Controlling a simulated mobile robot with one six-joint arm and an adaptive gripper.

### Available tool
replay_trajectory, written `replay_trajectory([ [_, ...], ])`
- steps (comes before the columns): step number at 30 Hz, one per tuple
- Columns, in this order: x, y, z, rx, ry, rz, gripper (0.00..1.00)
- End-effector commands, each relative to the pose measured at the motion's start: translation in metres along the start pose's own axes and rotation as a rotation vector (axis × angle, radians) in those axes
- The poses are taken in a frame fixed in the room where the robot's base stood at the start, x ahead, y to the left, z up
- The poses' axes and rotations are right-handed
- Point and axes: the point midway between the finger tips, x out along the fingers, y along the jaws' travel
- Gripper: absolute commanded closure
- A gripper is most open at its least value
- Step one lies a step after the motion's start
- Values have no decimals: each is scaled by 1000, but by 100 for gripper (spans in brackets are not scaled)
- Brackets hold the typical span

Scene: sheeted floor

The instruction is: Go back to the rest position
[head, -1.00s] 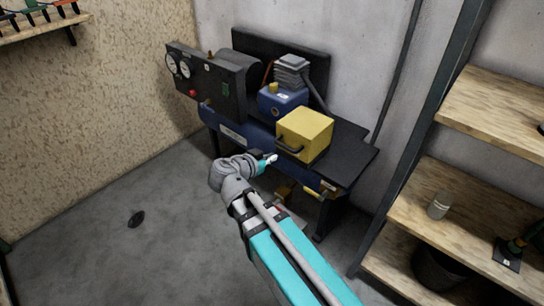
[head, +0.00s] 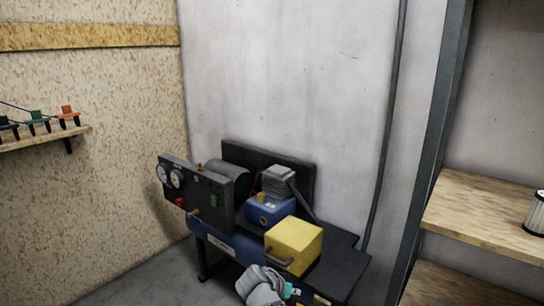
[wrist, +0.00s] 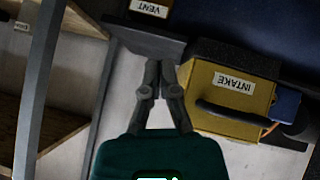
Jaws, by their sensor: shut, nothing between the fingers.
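My gripper (wrist: 155,78) is shut and empty in the wrist view. Its fingertips point at the dark edge of the bench, beside the yellow box (wrist: 212,120). The box carries a label reading INTAKE and a dark handle. In the head view my wrist shows at the bottom edge, in front of the bench, below the yellow box (head: 293,243). The fingers cannot be made out there.
A blue and black machine bench (head: 335,268) with a gauge panel (head: 195,190) and a blue pump (head: 268,209) stands against the wall. Wooden shelves (head: 480,215) stand on the right. A small shelf (head: 45,138) hangs on the left. A VENT label (wrist: 149,8) shows in the wrist view.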

Motion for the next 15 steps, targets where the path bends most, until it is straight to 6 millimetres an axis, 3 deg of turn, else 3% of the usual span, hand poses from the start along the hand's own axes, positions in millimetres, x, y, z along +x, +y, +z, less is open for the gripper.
replay_trajectory([
  [6, 34, 34, 18, -131, -220, -31, 100],
  [15, 62, 72, 43, -298, -480, -188, 100],
])
